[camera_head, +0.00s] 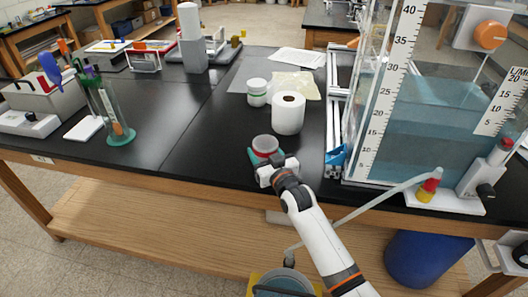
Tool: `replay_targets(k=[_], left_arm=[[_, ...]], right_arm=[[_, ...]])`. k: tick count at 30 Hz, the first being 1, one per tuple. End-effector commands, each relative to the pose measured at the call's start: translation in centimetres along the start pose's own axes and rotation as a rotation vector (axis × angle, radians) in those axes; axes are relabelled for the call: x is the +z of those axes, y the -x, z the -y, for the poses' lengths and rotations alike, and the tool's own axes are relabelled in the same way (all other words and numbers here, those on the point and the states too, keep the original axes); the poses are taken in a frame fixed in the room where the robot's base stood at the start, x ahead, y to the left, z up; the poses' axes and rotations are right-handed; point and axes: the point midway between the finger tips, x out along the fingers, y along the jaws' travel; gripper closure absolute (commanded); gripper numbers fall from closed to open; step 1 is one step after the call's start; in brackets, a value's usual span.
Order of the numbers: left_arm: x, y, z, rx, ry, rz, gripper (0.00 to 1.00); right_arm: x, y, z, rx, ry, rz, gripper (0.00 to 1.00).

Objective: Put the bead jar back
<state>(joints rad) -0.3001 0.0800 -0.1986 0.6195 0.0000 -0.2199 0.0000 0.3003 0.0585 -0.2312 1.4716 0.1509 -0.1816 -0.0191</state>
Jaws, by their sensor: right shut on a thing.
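A small jar (265,144) with a pale lid and reddish contents is near the front edge of the black bench. It looks like the bead jar. My right gripper (267,158) reaches in from the front and is shut on the jar; teal shows around its lower part. I cannot tell whether the jar touches the bench top or is slightly above it. My left gripper is not in view.
A white paper roll (288,114) and a stack of white-and-green jars (257,93) stand behind the held jar. A large water tank (425,120) fills the right side. A glass cylinder (114,118) stands at left. The bench top (190,135) left of the jar is clear.

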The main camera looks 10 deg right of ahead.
Motion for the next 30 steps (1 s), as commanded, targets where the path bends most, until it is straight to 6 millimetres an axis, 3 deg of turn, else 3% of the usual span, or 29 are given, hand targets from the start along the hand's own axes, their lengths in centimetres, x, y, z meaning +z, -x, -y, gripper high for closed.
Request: replay_targets(k=[6,7,10,22,30], left_arm=[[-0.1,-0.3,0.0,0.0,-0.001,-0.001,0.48],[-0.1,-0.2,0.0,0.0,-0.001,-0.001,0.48],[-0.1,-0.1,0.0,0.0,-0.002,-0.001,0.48],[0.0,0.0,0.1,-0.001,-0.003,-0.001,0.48],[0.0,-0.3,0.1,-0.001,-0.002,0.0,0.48]], right_arm=[[-0.3,0.0,0.0,0.0,0.0,0.001,0.66],[-0.2,0.0,0.0,0.0,0.0,0.001,0.37],[-0.2,0.0,0.0,0.0,0.0,0.0,0.2],[0.0,0.4,0.0,0.0,0.0,-0.002,0.2],[-0.2,5.0,0.0,0.0,0.0,-0.002,0.2]])
